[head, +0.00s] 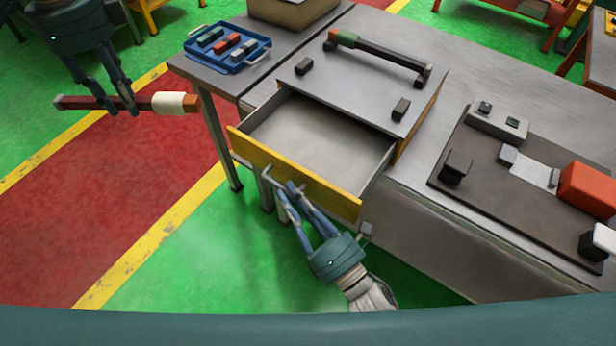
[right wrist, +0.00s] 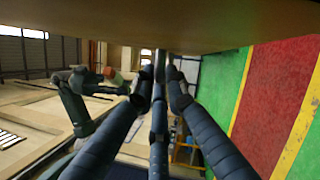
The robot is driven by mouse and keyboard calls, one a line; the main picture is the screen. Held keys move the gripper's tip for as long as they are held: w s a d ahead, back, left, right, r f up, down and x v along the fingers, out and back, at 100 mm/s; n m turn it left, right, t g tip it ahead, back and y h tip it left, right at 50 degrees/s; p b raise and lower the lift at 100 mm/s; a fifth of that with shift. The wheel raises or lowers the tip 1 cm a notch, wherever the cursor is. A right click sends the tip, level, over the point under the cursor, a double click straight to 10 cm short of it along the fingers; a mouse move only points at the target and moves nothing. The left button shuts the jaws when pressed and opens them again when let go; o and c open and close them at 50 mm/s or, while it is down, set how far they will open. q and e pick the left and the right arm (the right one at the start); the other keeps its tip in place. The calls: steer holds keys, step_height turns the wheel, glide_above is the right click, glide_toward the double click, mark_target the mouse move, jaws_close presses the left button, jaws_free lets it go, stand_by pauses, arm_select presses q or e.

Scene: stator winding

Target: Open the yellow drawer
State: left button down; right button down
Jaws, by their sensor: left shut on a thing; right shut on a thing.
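The yellow drawer (head: 255,160) stands well out from its cabinet in the head view, and its grey inside (head: 315,143) looks empty. My right gripper (head: 286,190) is shut on the metal handle (head: 268,176) on the drawer's yellow front. In the right wrist view my right fingers (right wrist: 160,82) reach up close below a broad tan surface, probably the drawer front; the grasp itself is hard to see there. My left gripper (head: 122,108) is shut on a dark red bar with a white band (head: 168,103) and holds it in the air over the floor.
A blue tray (head: 262,55) with small blocks sits on the side table at the back left. A dark bar (head: 375,55) lies across the cabinet top. A dark fixture plate (head: 470,185) with an orange-red block (head: 588,190) is on the bench at right.

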arm_select(q)
steer(key=shift+f, duration=0.3)
steer(key=shift+s+a, duration=0.15)
arm_select(e)
steer(key=s+a, duration=0.2)
steer(key=s, duration=0.1)
steer(key=s+a+f, duration=0.1)
steer(key=shift+s, duration=0.15)
steer(key=c, duration=1.8)
jaws_free()
steer(key=shift+c, duration=0.2)
steer(key=shift+r, duration=0.1)
arm_select(q)
steer(key=shift+w, duration=0.2)
arm_select(e)
steer(key=shift+r, duration=0.1)
steer(key=v, duration=1.2)
